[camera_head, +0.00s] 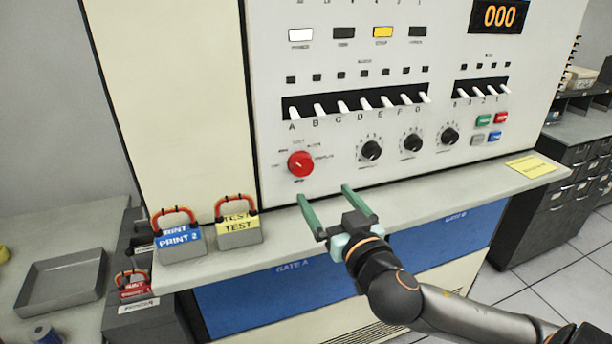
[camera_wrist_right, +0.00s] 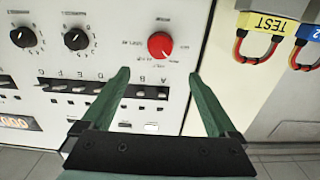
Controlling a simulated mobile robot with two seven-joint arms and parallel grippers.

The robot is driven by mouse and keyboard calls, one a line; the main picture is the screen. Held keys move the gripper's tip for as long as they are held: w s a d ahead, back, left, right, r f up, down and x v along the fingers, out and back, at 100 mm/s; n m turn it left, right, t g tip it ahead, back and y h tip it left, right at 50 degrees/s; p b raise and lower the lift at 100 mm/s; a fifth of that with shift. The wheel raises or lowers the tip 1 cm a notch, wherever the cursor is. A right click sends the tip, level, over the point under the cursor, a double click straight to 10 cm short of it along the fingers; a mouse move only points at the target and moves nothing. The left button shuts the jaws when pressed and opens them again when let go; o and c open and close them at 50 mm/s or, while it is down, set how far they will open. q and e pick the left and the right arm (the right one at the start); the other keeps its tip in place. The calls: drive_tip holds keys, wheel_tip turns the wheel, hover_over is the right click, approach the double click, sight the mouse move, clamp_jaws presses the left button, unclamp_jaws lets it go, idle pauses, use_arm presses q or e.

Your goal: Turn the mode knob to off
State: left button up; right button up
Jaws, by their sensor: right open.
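The red mode knob (camera_head: 301,164) sits on the white panel below the left end of the lever row, with small labels around it that I cannot read reliably. It also shows in the right wrist view (camera_wrist_right: 160,45), ahead of the fingertips and between their lines. My right gripper (camera_head: 331,197) is open and empty, with green fingers pointing toward the panel. It is below and a little right of the knob, apart from it, above the grey ledge. My left gripper is not in view.
A TEST block (camera_head: 239,234) and a PRINT 2 block (camera_head: 180,243) with orange handles stand on the ledge (camera_head: 400,202), left of my gripper. Black knobs (camera_head: 371,151) and white levers (camera_head: 342,107) are nearby on the panel. A yellow note (camera_head: 531,167) lies at right.

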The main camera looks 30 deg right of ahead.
sight(304, 166)
drive_tip(key=x, duration=1)
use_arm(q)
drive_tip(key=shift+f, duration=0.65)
use_arm(e)
drive_tip(key=shift+x, duration=0.75)
drive_tip(key=c, duration=1.4)
